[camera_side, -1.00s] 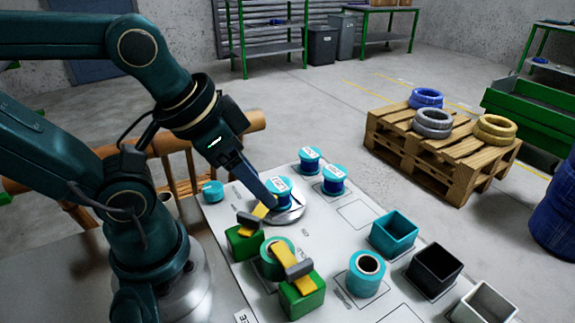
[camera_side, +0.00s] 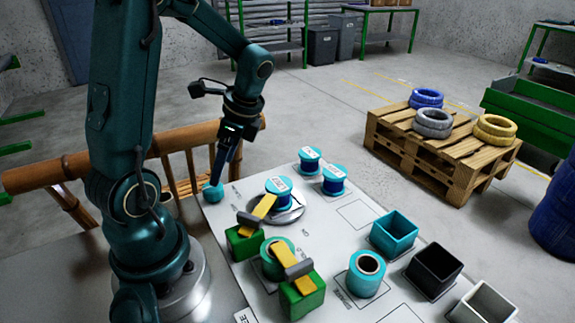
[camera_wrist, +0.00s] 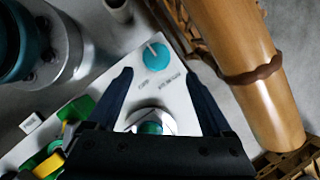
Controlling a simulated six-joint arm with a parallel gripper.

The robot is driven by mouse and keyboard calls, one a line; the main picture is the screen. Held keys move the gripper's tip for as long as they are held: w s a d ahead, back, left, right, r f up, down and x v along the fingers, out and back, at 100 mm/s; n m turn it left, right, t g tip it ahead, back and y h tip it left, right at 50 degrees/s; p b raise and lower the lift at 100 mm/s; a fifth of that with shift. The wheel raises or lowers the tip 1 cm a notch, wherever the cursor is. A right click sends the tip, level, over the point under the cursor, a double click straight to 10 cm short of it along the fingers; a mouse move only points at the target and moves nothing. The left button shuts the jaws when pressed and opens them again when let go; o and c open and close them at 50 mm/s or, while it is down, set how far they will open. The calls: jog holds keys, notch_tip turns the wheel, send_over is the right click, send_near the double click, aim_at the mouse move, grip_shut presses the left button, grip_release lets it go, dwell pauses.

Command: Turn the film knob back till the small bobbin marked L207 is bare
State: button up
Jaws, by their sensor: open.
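The teal knob (camera_side: 212,193), with a pale pointer line on top in the wrist view (camera_wrist: 156,56), sits at the plate's far left corner. My gripper (camera_side: 216,178) points down right by it; in the wrist view its open fingers (camera_wrist: 159,72) stand either side of the knob, and I cannot tell whether they touch it. A small blue-wound bobbin (camera_side: 278,188) with a white label sits on the round silver disc (camera_side: 291,216). Two more labelled blue bobbins stand behind, one at the back (camera_side: 309,161) and one to the right (camera_side: 334,181). The labels are too small to read.
Green blocks with yellow-and-grey clamps (camera_side: 243,238) and a larger teal spool (camera_side: 366,273) stand on the white plate. Teal (camera_side: 394,233), black (camera_side: 435,268) and white (camera_side: 486,303) bins line its right side. A bamboo railing (camera_wrist: 250,70) runs close beside the knob.

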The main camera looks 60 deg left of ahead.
aim_at(214, 192)
jog(key=shift+s+a+f, duration=0.25)
jog(key=shift+s+f, duration=0.25)
jog(key=shift+f, duration=0.15)
jog(key=shift+x, duration=2.25)
jog(key=shift+d, duration=0.1)
